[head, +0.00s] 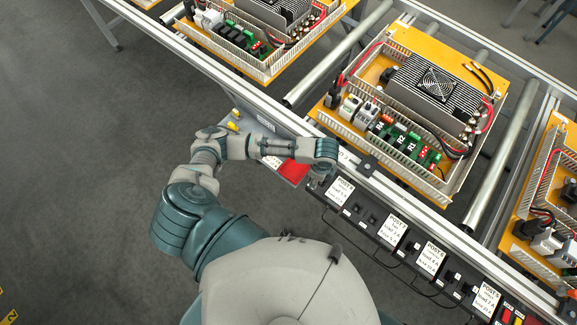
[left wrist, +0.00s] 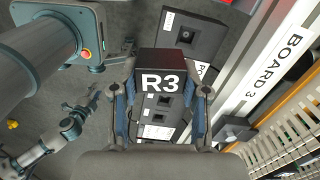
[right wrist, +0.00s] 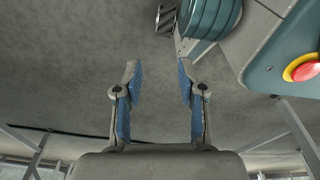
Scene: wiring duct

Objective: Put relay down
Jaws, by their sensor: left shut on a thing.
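The relay (left wrist: 161,72), a black block marked R3 in white, is held between the fingers of my left gripper (left wrist: 160,100) in the left wrist view. In the head view my left gripper (head: 322,172) is above the conveyor's near edge, beside the red patch and the first post card; the relay is not clearly visible there. Black post sockets (left wrist: 157,115) show below and behind the relay, which seems apart from them. My right gripper (right wrist: 157,100) is open and empty, above bare grey floor in the right wrist view. It is not in the head view.
A black strip with several white post cards (head: 392,231) and sockets runs along the conveyor's near rail. An orange board (head: 430,51) with wiring ducts, a fan unit and a row of green and white modules lies beyond it. A red patch (head: 293,171) lies left of the strip.

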